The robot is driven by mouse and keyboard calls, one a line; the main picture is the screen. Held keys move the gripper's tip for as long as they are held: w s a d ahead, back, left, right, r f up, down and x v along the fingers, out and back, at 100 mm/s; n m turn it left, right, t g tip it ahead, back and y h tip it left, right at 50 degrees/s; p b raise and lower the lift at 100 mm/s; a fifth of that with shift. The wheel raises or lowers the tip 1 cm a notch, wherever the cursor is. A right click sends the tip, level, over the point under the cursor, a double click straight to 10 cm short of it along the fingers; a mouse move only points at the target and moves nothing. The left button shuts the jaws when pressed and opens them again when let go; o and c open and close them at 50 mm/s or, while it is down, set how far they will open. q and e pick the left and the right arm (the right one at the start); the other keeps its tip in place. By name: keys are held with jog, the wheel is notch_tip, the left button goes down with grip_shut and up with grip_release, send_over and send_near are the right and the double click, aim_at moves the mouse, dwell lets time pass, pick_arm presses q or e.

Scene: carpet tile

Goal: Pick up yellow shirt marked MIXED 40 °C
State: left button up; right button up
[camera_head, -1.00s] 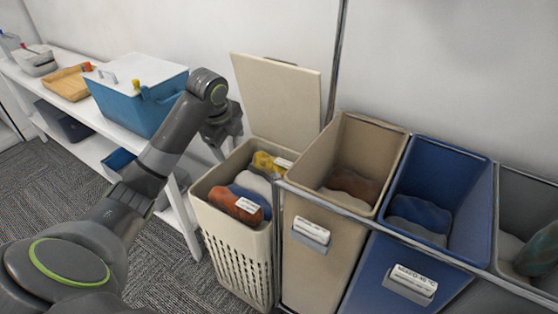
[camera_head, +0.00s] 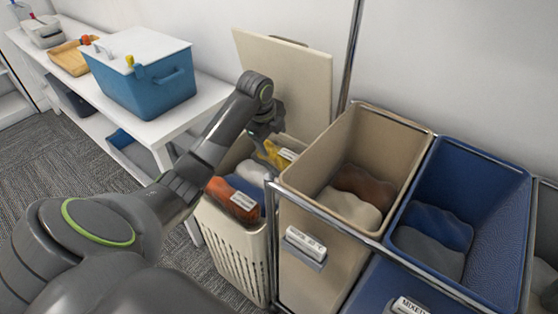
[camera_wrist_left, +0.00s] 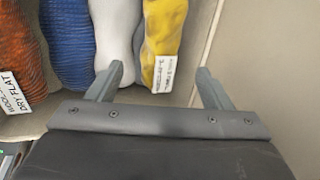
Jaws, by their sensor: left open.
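The yellow shirt (camera_head: 272,154) lies at the back of the cream laundry basket (camera_head: 236,240), with a white tag on it. In the left wrist view the yellow shirt (camera_wrist_left: 164,38) is at the right of the row, its tag (camera_wrist_left: 162,75) facing me with small unreadable print. My left gripper (camera_head: 266,134) is above the back of the basket. In the left wrist view the open gripper (camera_wrist_left: 158,82) has its fingers apart, with the lower end of the shirt and its tag between them in the picture; I see no grip on it. My right gripper is not in view.
In the basket, an orange garment (camera_head: 231,198), a blue one (camera_head: 243,183) and a white one (camera_head: 255,172) lie beside the shirt. The open lid (camera_head: 290,75) stands behind. Beige (camera_head: 310,170) and blue (camera_head: 490,250) bins in a metal frame stand right. A white shelf (camera_head: 190,117) is left.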

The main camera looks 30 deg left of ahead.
aim_at(277, 151)
pick_arm(q)
jog(key=b+x, duration=0.2)
jog(key=x, duration=0.5)
jog(key=shift+w+a, duration=0.1)
jog(key=shift+w, duration=0.1)
jog(key=shift+w+f+b, duration=0.15)
jog(key=shift+f+b, duration=0.15)
jog(key=shift+f, duration=0.2)
jog(key=c, duration=0.8)
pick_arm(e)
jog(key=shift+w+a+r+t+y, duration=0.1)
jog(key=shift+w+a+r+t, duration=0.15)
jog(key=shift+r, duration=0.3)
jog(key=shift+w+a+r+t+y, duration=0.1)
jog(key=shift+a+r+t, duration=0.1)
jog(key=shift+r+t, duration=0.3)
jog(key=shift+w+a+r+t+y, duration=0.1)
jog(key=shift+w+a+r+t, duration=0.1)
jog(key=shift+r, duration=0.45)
pick_arm(q)
jog(key=shift+r, duration=0.1)
